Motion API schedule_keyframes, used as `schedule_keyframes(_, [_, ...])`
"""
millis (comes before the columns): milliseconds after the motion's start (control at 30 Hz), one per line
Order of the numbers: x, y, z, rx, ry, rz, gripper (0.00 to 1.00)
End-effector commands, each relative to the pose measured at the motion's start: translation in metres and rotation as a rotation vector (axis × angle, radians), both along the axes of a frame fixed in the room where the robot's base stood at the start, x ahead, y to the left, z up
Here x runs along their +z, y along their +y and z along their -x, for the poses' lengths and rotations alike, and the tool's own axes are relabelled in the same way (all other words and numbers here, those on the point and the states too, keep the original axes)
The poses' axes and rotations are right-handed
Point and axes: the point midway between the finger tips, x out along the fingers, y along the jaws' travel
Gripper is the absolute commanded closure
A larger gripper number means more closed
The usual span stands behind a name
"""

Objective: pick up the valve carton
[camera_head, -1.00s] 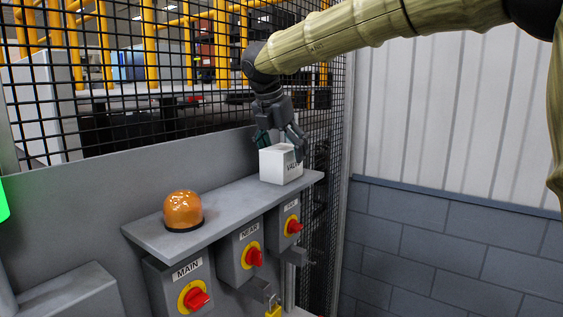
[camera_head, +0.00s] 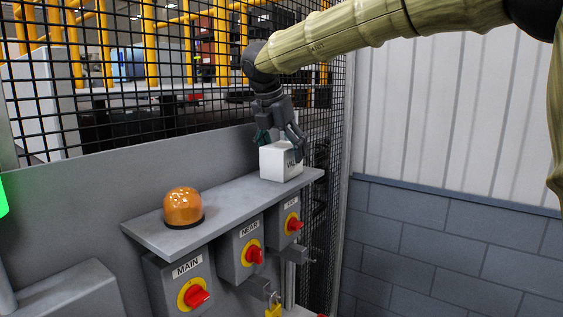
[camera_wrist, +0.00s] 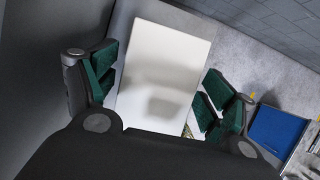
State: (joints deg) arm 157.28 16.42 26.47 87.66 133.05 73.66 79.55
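In the wrist view the carton's white top (camera_wrist: 165,75) lies between the green finger pads of my gripper (camera_wrist: 158,85). A gap shows beside the right pads; the left pads are close to the carton's edge. The gripper is open around the carton. The carton's far side is hidden.
An orange beacon (camera_head: 184,207) stands on the shelf's left part. Switch boxes with red knobs (camera_head: 196,296) hang below the shelf. A black mesh fence (camera_head: 205,70) rises behind it, and a block wall (camera_head: 450,245) is at right. The shelf between beacon and carton is clear.

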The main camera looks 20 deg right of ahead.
Motion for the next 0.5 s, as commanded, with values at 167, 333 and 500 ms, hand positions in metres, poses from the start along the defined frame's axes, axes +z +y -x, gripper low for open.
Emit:
schedule_keyframes(167, [-0.0001, 0.0003, -0.0001, 0.000, 0.000, 0.000, 0.56])
schedule_keyframes(333, [0.0004, 0.0004, -0.0002, 0.000, -0.001, -0.001, 0.71])
schedule_keyframes(500, [0.0012, 0.0004, -0.0002, 0.000, -0.001, 0.001, 0.71])
